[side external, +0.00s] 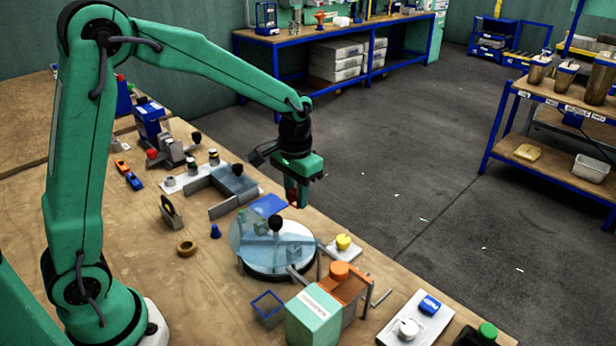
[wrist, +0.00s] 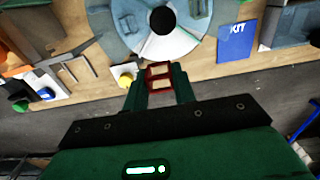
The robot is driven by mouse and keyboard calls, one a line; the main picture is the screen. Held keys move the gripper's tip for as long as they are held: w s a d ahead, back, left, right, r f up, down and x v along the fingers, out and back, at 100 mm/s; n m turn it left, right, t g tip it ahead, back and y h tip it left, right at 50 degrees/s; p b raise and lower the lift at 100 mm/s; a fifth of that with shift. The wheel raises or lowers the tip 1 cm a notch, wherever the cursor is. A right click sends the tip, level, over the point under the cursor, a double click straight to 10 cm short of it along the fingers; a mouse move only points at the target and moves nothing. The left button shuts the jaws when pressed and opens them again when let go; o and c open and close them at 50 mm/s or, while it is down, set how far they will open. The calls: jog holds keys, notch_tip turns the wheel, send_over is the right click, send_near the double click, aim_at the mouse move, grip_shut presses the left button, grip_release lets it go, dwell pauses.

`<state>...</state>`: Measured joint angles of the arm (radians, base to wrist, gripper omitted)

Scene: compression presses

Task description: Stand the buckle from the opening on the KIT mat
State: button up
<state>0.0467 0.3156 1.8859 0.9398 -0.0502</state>
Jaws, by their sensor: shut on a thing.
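My gripper (wrist: 160,84) is shut on a red, frame-shaped buckle (wrist: 158,70), which sticks out past the fingertips. In the side view my gripper (side external: 296,192) points down with the red buckle (side external: 293,198) at its tips, above the table's far edge. The blue KIT mat (wrist: 237,42) lies to the right of the buckle in the wrist view. In the side view the mat (side external: 268,204) lies just left of the gripper, partly behind the round device. The gap between buckle and table is hard to judge.
A round turntable with a clear cover (side external: 262,242) and black knob stands close to the mat. A grey angled block (side external: 235,182) stands behind it. A yellow button (side external: 343,242) and an orange-topped press (side external: 340,278) stand at the right. Floor lies beyond the table edge.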

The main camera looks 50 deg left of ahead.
jog(key=w+a, duration=0.2)
jog(key=a, duration=0.3)
send_over(271, 204)
notch_tip(271, 204, down, 8)
jog(key=shift+r, duration=0.2)
jog(key=shift+f, duration=1.95)
jog(key=shift+f, duration=0.15)
jog(key=o, duration=0.9)
jog(key=shift+o, duration=0.2)
